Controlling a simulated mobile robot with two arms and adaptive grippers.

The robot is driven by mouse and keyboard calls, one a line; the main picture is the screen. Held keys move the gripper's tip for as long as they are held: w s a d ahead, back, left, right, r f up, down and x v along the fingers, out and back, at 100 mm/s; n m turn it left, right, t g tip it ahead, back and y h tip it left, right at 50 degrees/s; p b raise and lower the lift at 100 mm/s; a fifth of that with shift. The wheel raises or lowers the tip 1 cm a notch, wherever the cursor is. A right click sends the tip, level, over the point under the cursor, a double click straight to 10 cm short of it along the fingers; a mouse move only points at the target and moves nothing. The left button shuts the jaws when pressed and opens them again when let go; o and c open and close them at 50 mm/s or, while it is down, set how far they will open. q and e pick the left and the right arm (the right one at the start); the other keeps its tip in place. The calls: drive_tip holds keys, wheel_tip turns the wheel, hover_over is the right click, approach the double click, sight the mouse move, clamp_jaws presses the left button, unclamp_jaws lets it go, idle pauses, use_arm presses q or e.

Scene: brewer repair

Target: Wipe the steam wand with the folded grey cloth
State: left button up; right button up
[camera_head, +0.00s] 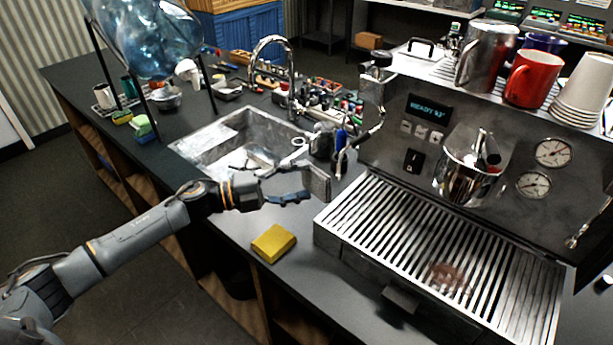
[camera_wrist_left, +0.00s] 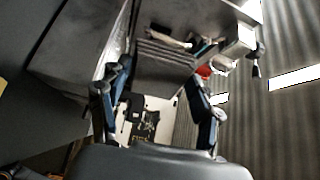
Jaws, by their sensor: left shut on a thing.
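My left gripper (camera_head: 308,188) reaches in from the left over the counter, between the sink and the espresso machine. It is shut on the folded grey cloth (camera_head: 319,182), which stands out at the fingertips. In the left wrist view the grey layered folds of the cloth (camera_wrist_left: 165,62) lie between the two fingers (camera_wrist_left: 160,90). A thin chrome steam wand (camera_head: 366,135) hangs at the machine's left side, its lower end just above and right of the cloth. They look apart, though the depth between them is hard to tell. My right gripper is not in view.
A yellow sponge (camera_head: 273,243) lies on the counter below the gripper. The espresso machine (camera_head: 420,200) with its slatted drip tray (camera_head: 400,245) stands to the right. A metal sink (camera_head: 215,143) is behind left. Cups and a red mug (camera_head: 530,80) stand on the machine's top.

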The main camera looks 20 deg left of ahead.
sight(310, 183)
use_arm(q)
drive_tip(key=shift+s, duration=0.1)
drive_tip(key=shift+s+a, duration=0.45)
drive_tip(key=shift+s, duration=0.2)
drive_tip(key=shift+s+a, duration=0.45)
drive_tip(key=shift+s, duration=0.2)
